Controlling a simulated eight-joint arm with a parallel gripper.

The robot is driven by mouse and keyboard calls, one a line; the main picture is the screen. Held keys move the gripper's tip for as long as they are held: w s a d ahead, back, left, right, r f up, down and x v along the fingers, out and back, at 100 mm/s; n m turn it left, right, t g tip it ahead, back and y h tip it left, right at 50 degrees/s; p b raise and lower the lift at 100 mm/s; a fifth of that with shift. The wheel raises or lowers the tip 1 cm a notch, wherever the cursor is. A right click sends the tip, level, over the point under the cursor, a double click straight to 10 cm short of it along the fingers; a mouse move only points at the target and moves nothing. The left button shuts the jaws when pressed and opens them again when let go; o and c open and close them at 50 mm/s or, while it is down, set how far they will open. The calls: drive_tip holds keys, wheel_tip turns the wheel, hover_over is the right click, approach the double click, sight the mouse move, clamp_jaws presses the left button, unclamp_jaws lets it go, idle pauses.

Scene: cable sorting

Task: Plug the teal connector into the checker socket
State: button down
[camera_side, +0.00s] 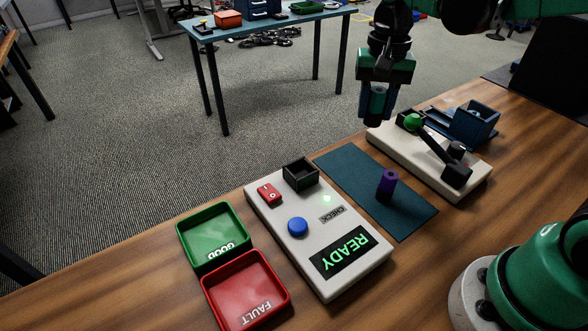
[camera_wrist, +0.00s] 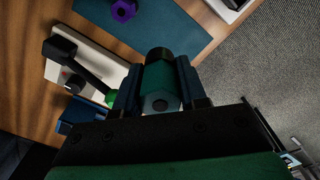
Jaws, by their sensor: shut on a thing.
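The teal connector (camera_side: 376,101) is a short cylinder with a dark end. My gripper (camera_side: 377,112) is shut on it and holds it high in the air, above the back edge of the table. In the wrist view the connector (camera_wrist: 157,86) sits between my two fingers (camera_wrist: 160,92). The checker (camera_side: 345,262) is a white box with a lit READY screen. The checker socket looks to be the black square box (camera_side: 300,174) at its back end, to the left of and below my gripper. The inside of the socket is dark.
A purple connector (camera_side: 387,185) stands upright on a dark teal mat (camera_side: 345,178). A white lever fixture (camera_side: 395,146) with a green knob (camera_side: 412,122) and a blue holder (camera_side: 473,124) are on the right. Green (camera_side: 194,231) and red (camera_side: 209,291) trays lie left of the checker.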

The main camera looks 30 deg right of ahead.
sight(378, 89)
drive_tip(key=shift+r, duration=6)
drive_tip(key=w+a+f+n, duration=0.1)
drive_tip(key=a+f, duration=0.2)
drive_tip(key=f, duration=0.1)
drive_tip(key=w+a+f+n, duration=0.1)
drive_tip(key=a+f+n, duration=0.1)
drive_tip(key=a+f, duration=0.2)
drive_tip(key=w+a+f+n, duration=0.1)
drive_tip(key=w+a+f, duration=0.1)
drive_tip(key=a+f, duration=0.2)
wheel_tip(378, 89, down, 2)
drive_tip(key=shift+a+f+n, duration=0.15)
drive_tip(key=shift+f+n, duration=0.1)
drive_tip(key=shift+n, duration=0.05)
drive_tip(key=shift+s+f, duration=0.1)
drive_tip(key=shift+f, duration=0.9)
drive_tip(key=shift+f, duration=0.2)
drive_tip(key=shift+f, duration=0.55)
